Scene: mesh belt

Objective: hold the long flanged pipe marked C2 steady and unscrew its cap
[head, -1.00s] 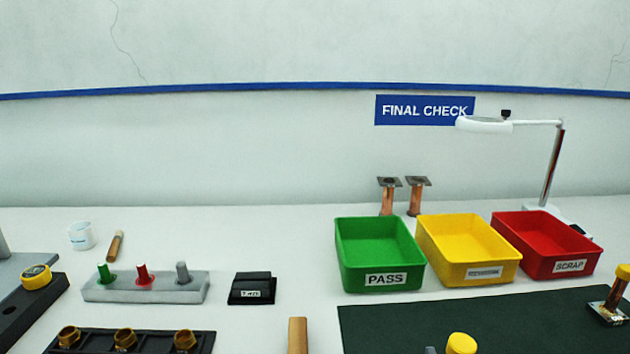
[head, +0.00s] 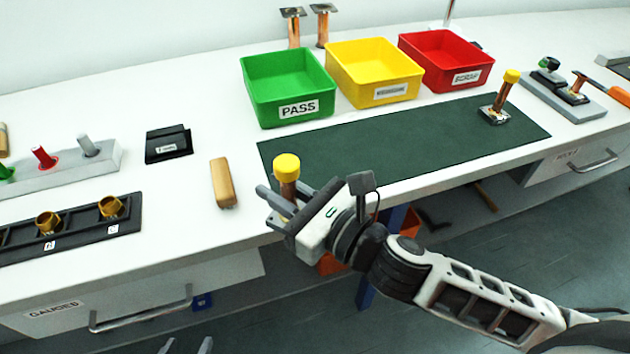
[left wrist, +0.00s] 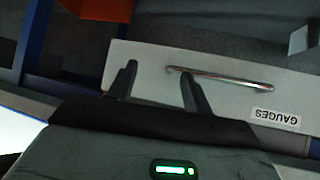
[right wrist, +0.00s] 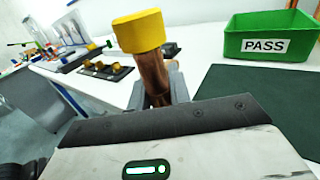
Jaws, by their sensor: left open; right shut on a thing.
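My right gripper (head: 287,208) is shut on an upright copper pipe (right wrist: 153,75) with a yellow cap (head: 286,167) on its top end. It holds the pipe at the front edge of the table, left of the green mat. The cap also shows large in the right wrist view (right wrist: 139,32). The pipe's lower end is hidden by the gripper, and I see no C2 mark. My left gripper (head: 188,346) shows only as fingertips at the bottom edge of the head view. In the left wrist view it is open and empty (left wrist: 157,85), in front of the gauges drawer.
A second yellow-capped flanged pipe (head: 503,97) stands on the green mat (head: 390,143). Green (head: 290,115), yellow (head: 375,95) and red (head: 447,80) bins stand behind. A wooden block (head: 222,183) and a black rack of brass fittings (head: 75,240) lie left.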

